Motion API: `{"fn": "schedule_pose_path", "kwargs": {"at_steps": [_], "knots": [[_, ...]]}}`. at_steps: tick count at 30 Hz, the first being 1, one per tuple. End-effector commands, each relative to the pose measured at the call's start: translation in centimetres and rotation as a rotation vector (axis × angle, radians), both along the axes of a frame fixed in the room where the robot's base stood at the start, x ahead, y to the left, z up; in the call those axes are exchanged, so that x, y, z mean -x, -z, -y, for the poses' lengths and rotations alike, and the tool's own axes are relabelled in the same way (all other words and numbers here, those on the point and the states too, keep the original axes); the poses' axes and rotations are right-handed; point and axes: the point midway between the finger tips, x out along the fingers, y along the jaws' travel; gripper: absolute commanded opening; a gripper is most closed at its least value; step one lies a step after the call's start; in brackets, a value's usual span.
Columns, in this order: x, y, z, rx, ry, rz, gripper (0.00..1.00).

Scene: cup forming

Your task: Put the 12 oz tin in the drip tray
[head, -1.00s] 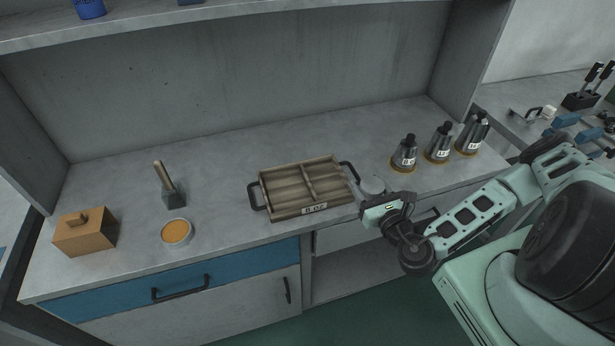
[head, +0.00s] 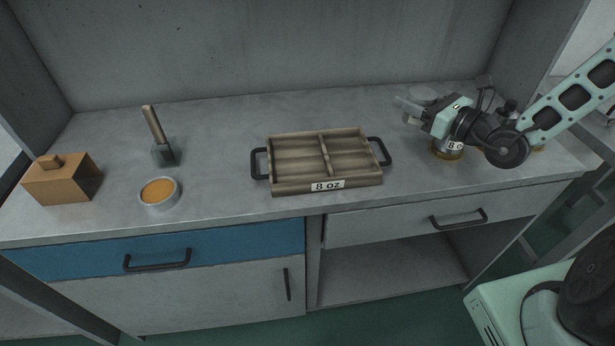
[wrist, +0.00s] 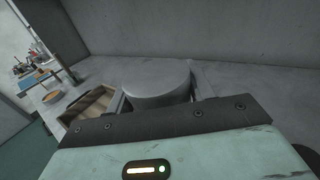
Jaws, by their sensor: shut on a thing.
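My gripper (head: 416,112) is shut on a plain grey round tin (wrist: 155,82) with a flat top. The tin also shows in the head view (head: 423,93), pale and partly hidden by the fingers. No size label on it can be read. My gripper is above the right part of the counter, right of and beyond the tray.
At left are a wooden block (head: 62,182), a dish of orange stuff (head: 160,192) and a handled tool (head: 163,150).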

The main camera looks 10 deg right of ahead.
Motion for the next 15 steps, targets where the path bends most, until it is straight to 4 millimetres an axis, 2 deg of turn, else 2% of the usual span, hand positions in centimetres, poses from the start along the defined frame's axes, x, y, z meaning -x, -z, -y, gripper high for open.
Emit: {"fn": "schedule_pose_path", "kwargs": {"at_steps": [7, 15], "knots": [[-0.1, -0.1, -0.3, -0.002, -0.017, 0.0, 0.27], [-0.1, 4.3, -0.3, -0.005, -0.014, -0.002, 0.27]]}}
